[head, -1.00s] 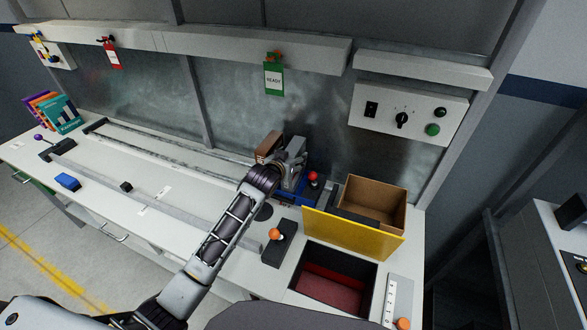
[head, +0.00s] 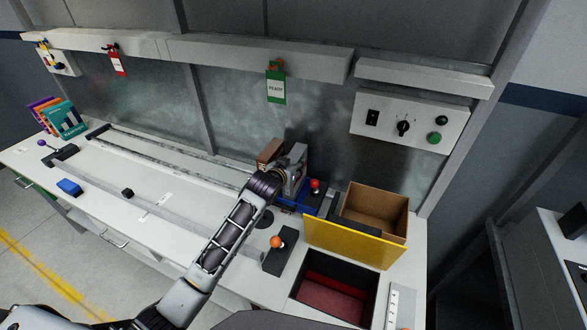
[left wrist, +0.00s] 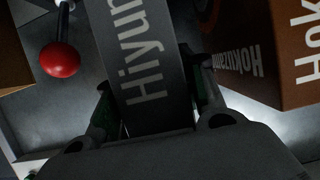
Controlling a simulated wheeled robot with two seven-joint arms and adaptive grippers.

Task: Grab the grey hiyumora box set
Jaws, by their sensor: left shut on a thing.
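The grey Hiyumora box (left wrist: 140,50) fills the middle of the left wrist view, its pale lettering reading "Hiyum", the rest cut off. My left gripper (left wrist: 148,88) has a finger on each side of it and is shut on it. In the head view the grey box (head: 298,158) shows partly behind my left gripper (head: 282,178), at the right end of the rails by the back wall. A brown box lettered "Hokuzan" (left wrist: 275,55) stands close to its right in the left wrist view; in the head view this brown box (head: 270,151) is at its left. My right gripper is not in view.
A red-knobbed lever (head: 315,184) stands close right of the gripper. Further right are an open brown carton (head: 377,203), a yellow panel (head: 350,242) and a red-lined recess (head: 333,286). An orange-knobbed lever (head: 277,242) is nearer. Colourful boxes (head: 66,120) stand far left.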

